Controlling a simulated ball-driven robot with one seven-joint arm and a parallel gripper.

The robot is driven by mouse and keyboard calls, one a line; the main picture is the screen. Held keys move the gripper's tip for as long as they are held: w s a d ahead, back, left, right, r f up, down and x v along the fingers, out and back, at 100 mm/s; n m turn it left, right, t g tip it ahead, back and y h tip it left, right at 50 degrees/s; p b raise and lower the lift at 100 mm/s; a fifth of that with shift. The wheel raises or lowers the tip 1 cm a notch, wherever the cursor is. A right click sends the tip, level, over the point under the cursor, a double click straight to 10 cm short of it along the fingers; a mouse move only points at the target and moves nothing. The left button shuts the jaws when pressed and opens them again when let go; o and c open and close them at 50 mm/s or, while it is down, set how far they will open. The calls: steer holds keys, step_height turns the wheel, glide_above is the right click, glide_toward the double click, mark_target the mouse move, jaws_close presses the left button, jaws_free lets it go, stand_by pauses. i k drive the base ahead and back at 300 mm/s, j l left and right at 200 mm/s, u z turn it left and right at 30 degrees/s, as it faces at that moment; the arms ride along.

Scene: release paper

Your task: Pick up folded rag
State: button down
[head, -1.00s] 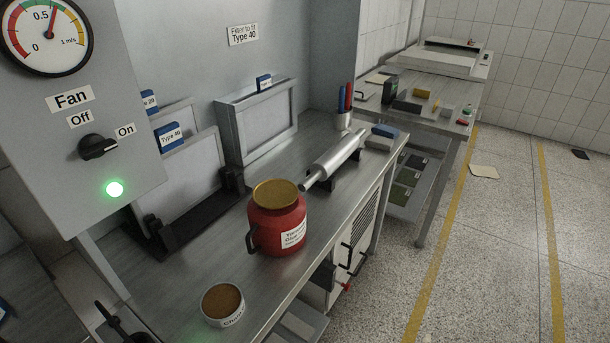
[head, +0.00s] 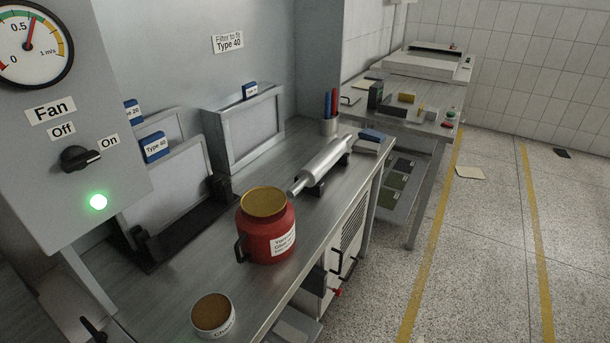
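No item in the head view is clearly a folded rag. A small blue-and-grey flat item (head: 370,138) lies at the far right end of the steel bench (head: 168,292); it is too small to tell whether it is folded cloth. A pale flat sheet (head: 470,173) lies on the floor by the yellow line; I cannot tell if it is cloth or paper. My gripper is not in view.
A red pot (head: 267,236), a round tin (head: 213,314), a metal roller (head: 322,166) and a cup of pens (head: 329,125) stand on the bench. The floor on the right is mostly clear.

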mark_target(360, 146)
steer(key=i+l+u, duration=0.1)
steer(key=u, duration=0.7)
steer(key=i+l+u, duration=0.15)
steer(key=l+u, duration=0.35)
steer(key=l, duration=0.4)
steer(key=l+u, duration=0.45)
steer(key=l, duration=0.5)
